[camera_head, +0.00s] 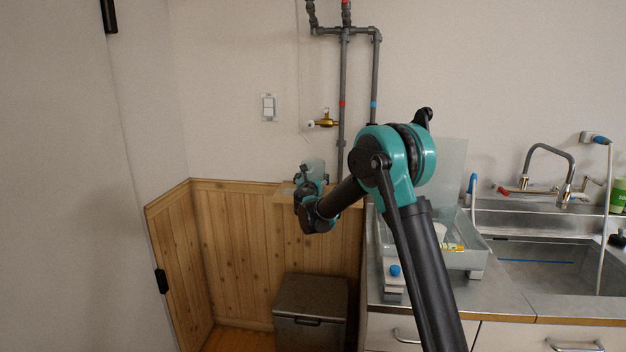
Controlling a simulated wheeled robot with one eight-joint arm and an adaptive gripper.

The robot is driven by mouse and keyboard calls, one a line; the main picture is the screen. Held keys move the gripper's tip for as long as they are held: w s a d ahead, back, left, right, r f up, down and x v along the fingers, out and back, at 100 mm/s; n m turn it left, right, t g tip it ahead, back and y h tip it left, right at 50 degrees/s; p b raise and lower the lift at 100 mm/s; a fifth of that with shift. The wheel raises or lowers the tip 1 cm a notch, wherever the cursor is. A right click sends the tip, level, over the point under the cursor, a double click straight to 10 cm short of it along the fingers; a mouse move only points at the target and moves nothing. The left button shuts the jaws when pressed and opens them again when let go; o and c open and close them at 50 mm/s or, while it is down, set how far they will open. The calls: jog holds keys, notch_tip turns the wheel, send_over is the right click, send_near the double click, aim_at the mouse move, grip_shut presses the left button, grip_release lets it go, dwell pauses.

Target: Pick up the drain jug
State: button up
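My gripper (312,186) is at the end of my teal and black arm, near the top of the wooden panelling left of the counter. Its fingers face away from me and are hidden by the wrist, so I cannot tell whether it is open or shut. A pale translucent vessel (313,167), possibly the drain jug, shows just above and behind the gripper. Its lower part is hidden, and I cannot tell whether the gripper touches it.
A sink (560,262) is at right. A brass tap (323,122) is on the wall. A dark bin (311,308) stands below.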

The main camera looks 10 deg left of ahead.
aim_at(312, 164)
jog(key=shift+c, duration=0.4)
notch_tip(312, 164, up, 10)
jog(key=shift+r, duration=0.1)
dwell(1.6)
